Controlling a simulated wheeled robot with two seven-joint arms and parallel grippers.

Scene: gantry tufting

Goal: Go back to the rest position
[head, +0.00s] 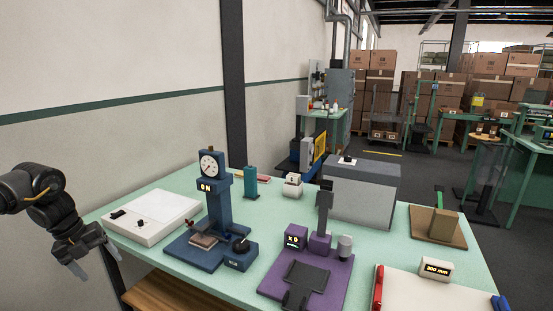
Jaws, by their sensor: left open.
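My left gripper (95,262) is at the left edge of the head view, beside the left front corner of the green table (156,251). Its fingers point down and are spread apart, with nothing between them. It is close to the white box (152,216) but looks apart from it. My right gripper is not in the picture.
On the table stand a blue dial device (216,220), a purple device (305,272), a grey box (361,190), a brown board with a green-handled block (438,227) and a white board (425,292). Shelves with cartons (490,90) stand far behind.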

